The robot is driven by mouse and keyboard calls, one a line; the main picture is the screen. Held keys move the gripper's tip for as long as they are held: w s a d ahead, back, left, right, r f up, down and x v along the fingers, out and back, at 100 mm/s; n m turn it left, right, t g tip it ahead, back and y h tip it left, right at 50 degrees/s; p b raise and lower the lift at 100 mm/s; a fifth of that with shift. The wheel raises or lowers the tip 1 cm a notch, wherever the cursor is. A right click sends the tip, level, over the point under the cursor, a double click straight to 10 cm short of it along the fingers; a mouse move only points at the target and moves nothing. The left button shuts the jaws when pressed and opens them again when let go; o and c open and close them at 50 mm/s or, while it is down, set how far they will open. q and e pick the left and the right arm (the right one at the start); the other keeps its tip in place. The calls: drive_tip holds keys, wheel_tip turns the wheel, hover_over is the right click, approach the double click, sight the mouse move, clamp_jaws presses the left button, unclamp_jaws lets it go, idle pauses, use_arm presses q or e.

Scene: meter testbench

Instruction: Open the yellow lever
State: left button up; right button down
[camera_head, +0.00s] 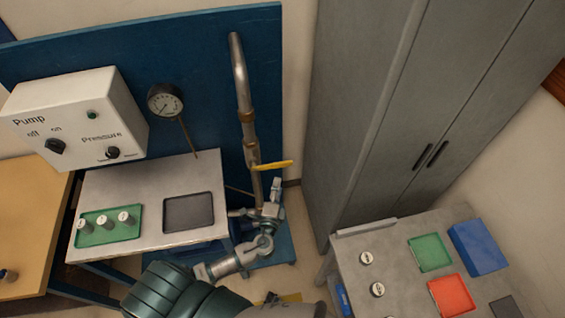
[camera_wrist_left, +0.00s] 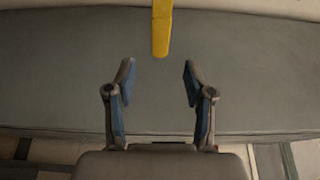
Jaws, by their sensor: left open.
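The yellow lever (camera_head: 273,165) sticks out to the right from a vertical metal pipe (camera_head: 246,100) in front of the blue panel. In the left wrist view the yellow lever (camera_wrist_left: 161,30) hangs down from the top edge, centred between the fingers and beyond their tips. My left gripper (camera_head: 276,185) is just below the lever in the head view. In the wrist view the left gripper (camera_wrist_left: 157,80) is open and empty, its two fingers apart and not touching the lever. My right gripper is not in view.
A white pump box (camera_head: 75,120) and a round gauge (camera_head: 165,101) are at the left. A bench (camera_head: 150,180) carries a green tray (camera_head: 108,226) and a dark tray (camera_head: 188,212). A grey cabinet (camera_head: 385,110) stands right of the lever. A side table (camera_head: 400,285) holds coloured trays.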

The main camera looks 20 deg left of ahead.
sight(281, 166)
use_arm(q)
drive_tip(key=p+x, duration=0.1)
drive_tip(key=x, duration=0.8)
drive_tip(key=shift+w+a, duration=0.1)
drive_tip(key=shift+w, duration=0.6)
drive_tip(key=shift+s+a+f, duration=0.1)
drive_tip(key=shift+a, duration=0.05)
clamp_jaws()
